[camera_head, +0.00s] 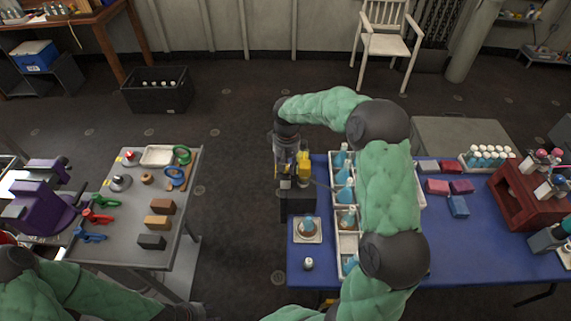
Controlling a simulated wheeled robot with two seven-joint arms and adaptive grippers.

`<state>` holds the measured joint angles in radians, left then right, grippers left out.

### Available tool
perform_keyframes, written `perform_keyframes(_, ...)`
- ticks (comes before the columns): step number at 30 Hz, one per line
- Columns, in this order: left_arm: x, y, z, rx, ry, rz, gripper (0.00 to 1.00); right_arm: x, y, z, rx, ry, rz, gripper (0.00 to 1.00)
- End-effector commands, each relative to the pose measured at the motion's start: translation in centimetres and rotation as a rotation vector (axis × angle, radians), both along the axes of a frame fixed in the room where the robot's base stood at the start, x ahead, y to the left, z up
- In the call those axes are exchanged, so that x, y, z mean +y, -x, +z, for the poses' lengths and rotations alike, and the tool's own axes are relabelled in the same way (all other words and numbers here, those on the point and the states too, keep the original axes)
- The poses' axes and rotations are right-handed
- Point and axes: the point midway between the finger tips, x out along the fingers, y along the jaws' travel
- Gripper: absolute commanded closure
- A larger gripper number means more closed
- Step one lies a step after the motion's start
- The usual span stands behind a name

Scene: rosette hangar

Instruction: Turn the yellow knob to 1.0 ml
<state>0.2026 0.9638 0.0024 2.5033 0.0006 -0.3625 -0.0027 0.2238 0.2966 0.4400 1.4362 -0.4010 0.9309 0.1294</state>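A small yellow part (304,167), which looks like the yellow knob, sits above a black block (298,202) at the left edge of the blue table. My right arm reaches over the table, and its grey gripper (289,172) points down right beside the yellow part, on its left. The fingers are small and partly merge with the dark block, so I cannot tell whether they touch or grip the yellow part. No scale or 1.0 ml mark is readable. My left arm lies low at the bottom left; its gripper is cut off by the bottom edge.
On the blue table (465,255), a white divided tray (347,246) with blue-topped flasks is partly hidden behind my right arm. A small dish (307,230) stands near the black block. A grey table (128,215) with blocks and tools stands left, across a floor gap.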

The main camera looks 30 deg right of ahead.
Motion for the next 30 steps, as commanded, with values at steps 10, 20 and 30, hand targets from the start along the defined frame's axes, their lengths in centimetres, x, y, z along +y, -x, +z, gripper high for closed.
perform_keyframes(10, 0.00, 0.00, 0.04, 0.000, 0.000, 0.000, 0.60, -0.01, -0.01, 0.02, 0.000, 0.000, -0.032, 1.00)
perform_keyframes(20, 0.00, 0.00, 0.05, 0.000, 0.000, 0.000, 0.60, 0.00, -0.01, 0.03, 0.000, 0.000, -0.031, 0.59)
perform_keyframes(30, 0.00, -0.01, 0.04, 0.000, 0.000, 0.000, 0.60, -0.02, -0.06, 0.44, -0.002, 0.000, -0.030, 0.59)
